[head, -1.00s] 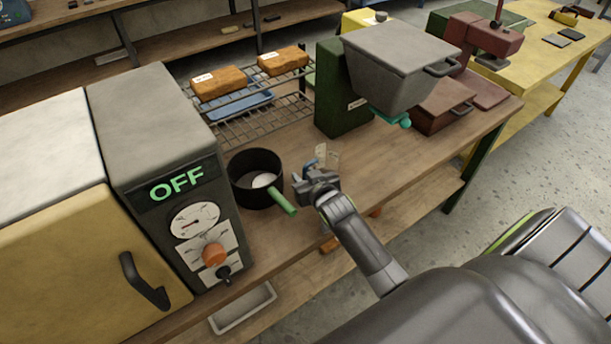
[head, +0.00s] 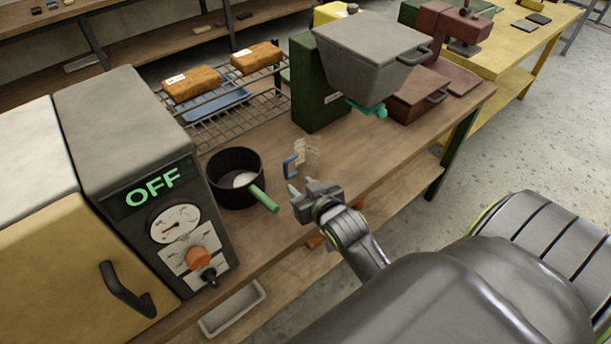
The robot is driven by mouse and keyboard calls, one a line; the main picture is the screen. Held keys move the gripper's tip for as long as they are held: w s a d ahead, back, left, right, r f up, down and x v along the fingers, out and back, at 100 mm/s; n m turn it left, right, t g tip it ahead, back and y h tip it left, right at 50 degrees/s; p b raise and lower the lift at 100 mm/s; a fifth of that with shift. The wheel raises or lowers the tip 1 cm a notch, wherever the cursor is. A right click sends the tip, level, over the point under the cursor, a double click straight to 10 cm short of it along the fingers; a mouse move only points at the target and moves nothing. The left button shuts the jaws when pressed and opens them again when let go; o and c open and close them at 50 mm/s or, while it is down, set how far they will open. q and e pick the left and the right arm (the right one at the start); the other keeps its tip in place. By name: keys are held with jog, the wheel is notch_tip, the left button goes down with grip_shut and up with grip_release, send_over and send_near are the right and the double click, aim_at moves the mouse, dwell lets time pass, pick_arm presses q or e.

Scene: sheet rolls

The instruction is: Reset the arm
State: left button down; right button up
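My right gripper (head: 301,187) is over the near edge of the wooden bench. Its two fingers show apart, with nothing visible between them. Just beyond it, a small blue-handled item (head: 291,167) with pale, thin, upright pieces (head: 311,155) is on the bench, apart from the fingers. To the left of the gripper stands a black pot (head: 224,191) with a green handle (head: 264,199) and something white inside. My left gripper is not in view.
A dark grey machine reading OFF (head: 152,185) stands left of the pot. Behind is a wire rack (head: 240,124) with two brown loaf-like blocks (head: 191,84) (head: 255,57). A green machine with a grey hopper (head: 365,60) stands at the back right. The bench (head: 375,140) is clear before it.

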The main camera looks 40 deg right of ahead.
jog(key=shift+v, duration=0.75)
jog(key=s+d+f+g, duration=0.15)
jog(key=s+g, duration=0.35)
jog(key=s, duration=0.6)
jog(key=s+f+g, duration=0.3)
jog(key=s+g, duration=0.2)
jog(key=s, duration=0.6)
notch_tip(320, 180, down, 25)
jog(key=d+g, duration=0.1)
jog(key=s+a+f+g, duration=0.1)
jog(key=s+f, duration=1.4)
jog(key=shift+s+f+n+y, duration=0.3)
jog(key=shift+f+n, duration=0.05)
jog(key=shift+n, duration=0.05)
jog(key=shift+a, duration=0.1)
